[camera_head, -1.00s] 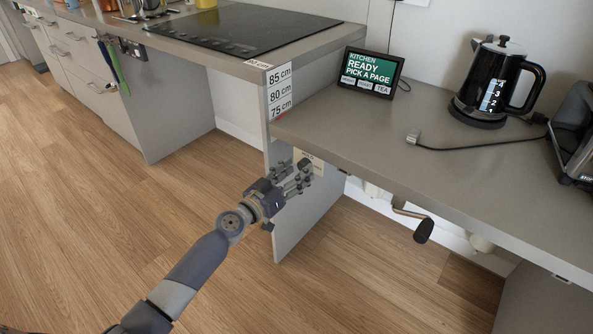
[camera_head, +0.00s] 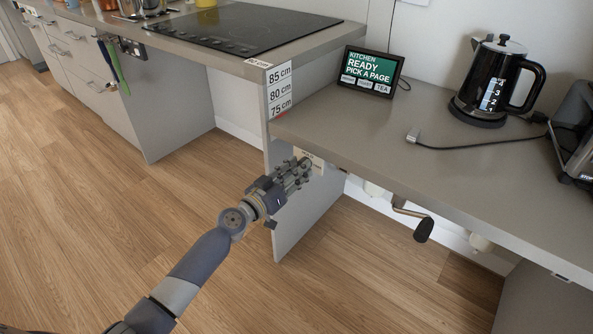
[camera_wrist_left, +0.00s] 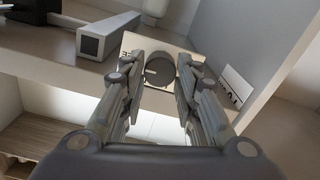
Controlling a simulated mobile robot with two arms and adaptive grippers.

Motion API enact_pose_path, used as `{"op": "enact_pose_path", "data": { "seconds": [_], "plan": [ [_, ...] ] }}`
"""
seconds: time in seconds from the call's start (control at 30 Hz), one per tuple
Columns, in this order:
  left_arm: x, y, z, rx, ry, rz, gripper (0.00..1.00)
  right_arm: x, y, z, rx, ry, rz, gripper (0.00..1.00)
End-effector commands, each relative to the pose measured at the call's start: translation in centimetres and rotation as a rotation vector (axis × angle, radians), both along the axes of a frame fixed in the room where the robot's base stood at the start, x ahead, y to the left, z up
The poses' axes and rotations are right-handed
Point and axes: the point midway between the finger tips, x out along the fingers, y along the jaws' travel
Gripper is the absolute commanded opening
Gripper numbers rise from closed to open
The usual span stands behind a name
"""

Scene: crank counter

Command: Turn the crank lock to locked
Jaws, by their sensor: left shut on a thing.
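The crank lock is a round dark knob (camera_wrist_left: 159,71) on a pale plate (camera_wrist_left: 135,42) under the counter edge, seen between my fingertips in the left wrist view. In the head view my left gripper (camera_head: 300,168) is at the front edge of the lower counter and hides the knob; part of the pale plate (camera_head: 316,161) shows beside it. My left gripper, also in the left wrist view (camera_wrist_left: 160,76), is shut on the knob. The knob's setting cannot be read. The crank (camera_head: 423,229) with its dark handle hangs below the counter, to the right of the gripper. My right gripper is out of view.
The lower counter (camera_head: 400,160) holds a display (camera_head: 370,73), a kettle (camera_head: 490,85) and a cable. A side panel (camera_head: 290,225) stands below, close to my left gripper. A height scale (camera_head: 279,92) is on the higher counter's end. The wooden floor is clear.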

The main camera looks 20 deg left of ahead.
Motion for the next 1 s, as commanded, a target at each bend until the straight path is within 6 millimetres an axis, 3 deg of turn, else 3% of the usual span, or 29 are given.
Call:
{"op": "enact_pose_path", "data": {
  "seconds": [0.6,1.0],
  "plan": [
    [0.0,0.1,0.0,-0.464,0.166,0.001,0.05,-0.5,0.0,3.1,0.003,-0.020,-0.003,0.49],
    [0.1,0.2,0.0,-0.823,0.296,0.001,0.05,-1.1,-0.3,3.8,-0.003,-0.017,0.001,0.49]
  ]
}}
